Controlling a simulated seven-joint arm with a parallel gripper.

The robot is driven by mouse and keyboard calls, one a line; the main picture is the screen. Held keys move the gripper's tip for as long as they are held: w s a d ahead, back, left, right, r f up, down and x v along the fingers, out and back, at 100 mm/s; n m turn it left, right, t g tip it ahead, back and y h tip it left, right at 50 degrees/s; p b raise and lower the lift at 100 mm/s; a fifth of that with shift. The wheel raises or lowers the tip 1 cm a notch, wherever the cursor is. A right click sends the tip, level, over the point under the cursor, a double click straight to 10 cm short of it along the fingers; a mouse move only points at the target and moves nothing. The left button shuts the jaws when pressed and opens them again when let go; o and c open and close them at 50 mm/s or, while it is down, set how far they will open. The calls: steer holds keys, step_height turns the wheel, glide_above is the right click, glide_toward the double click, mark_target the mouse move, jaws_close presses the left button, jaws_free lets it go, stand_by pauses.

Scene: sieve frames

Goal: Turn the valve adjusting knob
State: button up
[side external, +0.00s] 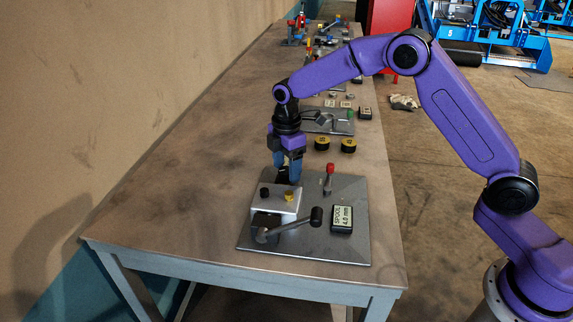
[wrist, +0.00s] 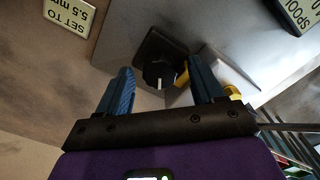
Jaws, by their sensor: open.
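A black knob (wrist: 158,73) with a white pointer line sits on a square black base in the wrist view. It shows between and beyond the two blue fingertips of my gripper (wrist: 162,66), with gaps on both sides. My gripper (side external: 288,178) is open, points down and holds nothing. In the side view it is at the back of a light metal block (side external: 278,204) on a grey plate (side external: 354,187). A dark part shows at the fingertips there; whether they touch it I cannot tell. A sign (wrist: 68,17) reads "SET TO 5.5 mm".
A lever with a black ball end (side external: 316,215) crosses the block's front. A red-handled lever (side external: 328,176) stands right of my gripper. A "SPOOL 4.0 mm" box (side external: 342,219) sits on the plate. Two yellow-and-black spools (side external: 348,145) stand behind. The table's left side is clear.

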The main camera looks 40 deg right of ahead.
steer(key=c, duration=1.1)
steer(key=shift+o, duration=0.2)
steer(key=shift+m, duration=0.3)
steer(key=m, duration=0.3)
steer(key=shift+m, duration=0.4)
steer(key=m, duration=0.4)
steer(key=shift+m, duration=0.3)
steer(key=m, duration=0.4)
steer(key=shift+s, duration=0.1)
steer(key=shift+a+r+m, duration=0.1)
steer(key=shift+m, duration=2.3)
